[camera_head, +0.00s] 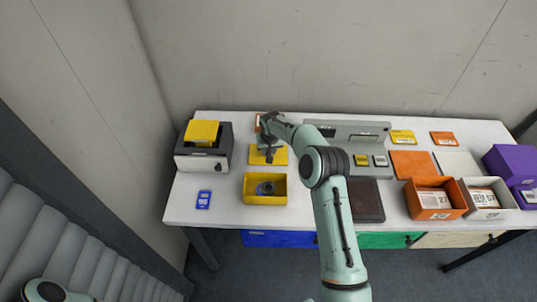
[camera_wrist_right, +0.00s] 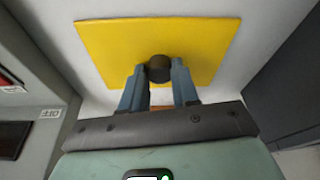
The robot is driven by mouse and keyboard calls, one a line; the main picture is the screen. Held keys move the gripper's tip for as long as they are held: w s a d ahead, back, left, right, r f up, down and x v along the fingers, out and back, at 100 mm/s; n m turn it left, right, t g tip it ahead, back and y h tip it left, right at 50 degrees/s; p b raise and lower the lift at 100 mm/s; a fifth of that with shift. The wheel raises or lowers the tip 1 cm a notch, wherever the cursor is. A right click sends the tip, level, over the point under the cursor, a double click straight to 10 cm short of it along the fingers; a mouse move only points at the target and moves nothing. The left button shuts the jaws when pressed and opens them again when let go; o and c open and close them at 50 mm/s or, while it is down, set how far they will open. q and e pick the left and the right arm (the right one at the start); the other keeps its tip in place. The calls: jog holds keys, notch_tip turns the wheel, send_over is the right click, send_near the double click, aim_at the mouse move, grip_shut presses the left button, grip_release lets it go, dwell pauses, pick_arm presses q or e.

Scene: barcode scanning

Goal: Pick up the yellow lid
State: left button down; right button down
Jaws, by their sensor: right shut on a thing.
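The yellow lid (camera_head: 257,159) is a flat square on the white table, behind the open yellow box (camera_head: 251,198). My right gripper (camera_wrist_right: 158,80) is shut on this knob, with one finger on each side. In the head view the right gripper (camera_head: 268,152) is over the lid and hides part of it. I cannot tell whether the lid touches the table. My left gripper is out of view.
A dark printer-like machine (camera_head: 196,163) with a yellow top stands left of the lid. A blue card (camera_head: 203,199) lies at the front left. A grey station (camera_head: 372,160) stands to the right, with orange (camera_head: 436,200), white and purple boxes farther right.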

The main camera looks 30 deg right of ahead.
jog(key=shift+r, duration=0.1)
